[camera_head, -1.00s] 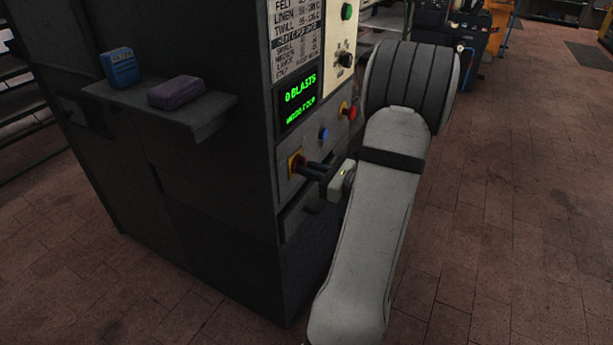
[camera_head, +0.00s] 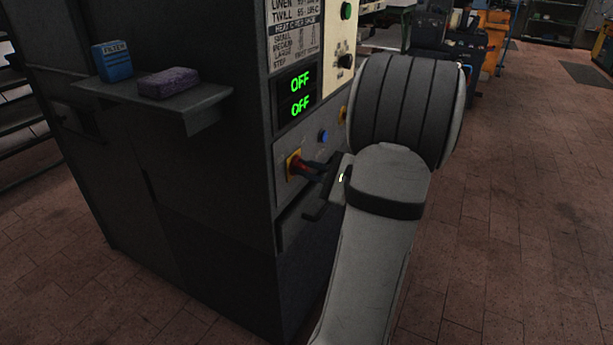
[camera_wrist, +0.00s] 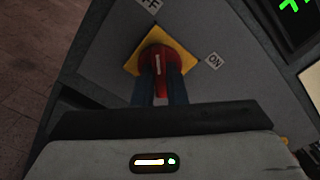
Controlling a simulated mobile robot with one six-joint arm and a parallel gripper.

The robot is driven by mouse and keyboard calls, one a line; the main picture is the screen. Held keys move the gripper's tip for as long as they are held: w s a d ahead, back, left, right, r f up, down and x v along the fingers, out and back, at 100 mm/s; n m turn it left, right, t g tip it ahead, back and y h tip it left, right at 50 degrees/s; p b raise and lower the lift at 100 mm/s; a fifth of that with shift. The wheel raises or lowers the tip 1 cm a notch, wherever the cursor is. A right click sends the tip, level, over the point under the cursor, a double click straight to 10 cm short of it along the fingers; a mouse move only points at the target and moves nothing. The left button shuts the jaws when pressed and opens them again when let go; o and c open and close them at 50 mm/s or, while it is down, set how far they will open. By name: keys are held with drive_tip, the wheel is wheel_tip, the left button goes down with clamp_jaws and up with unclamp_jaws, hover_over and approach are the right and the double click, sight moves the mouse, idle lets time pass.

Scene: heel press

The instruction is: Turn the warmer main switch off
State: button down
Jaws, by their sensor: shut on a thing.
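The warmer main switch is a red knob (camera_wrist: 158,60) on a yellow diamond plate (camera_wrist: 187,59), on the front panel of the dark cabinet. It also shows in the head view, where its yellow plate (camera_head: 292,166) is partly visible. My gripper (camera_wrist: 160,80) is shut on the red knob, with a dark finger on each side. A white line on the knob points up in the wrist view, roughly toward the partly cut-off OFF label (camera_wrist: 149,5). The ON label (camera_wrist: 214,61) is at the right. The display (camera_head: 297,95) shows OFF on both lines in green.
A blue button (camera_head: 323,136) sits above and right of the switch. A shelf (camera_head: 205,117) on the cabinet side holds a blue filter box (camera_head: 112,62) and a purple block (camera_head: 168,83). Brick floor (camera_head: 520,240) is open at the right.

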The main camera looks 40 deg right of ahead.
drive_tip(key=shift+a, duration=0.1)
idle(0.4)
drive_tip(key=c, duration=1.7)
unclamp_jaws()
drive_tip(key=shift+s+r, duration=0.1)
drive_tip(key=shift+s, duration=0.05)
drive_tip(key=shift+o, duration=1.2)
drive_tip(key=p+v, duration=0.1)
drive_tip(key=v, duration=0.6)
drive_tip(key=shift+s+d, duration=0.2)
drive_tip(key=shift+s, duration=0.15)
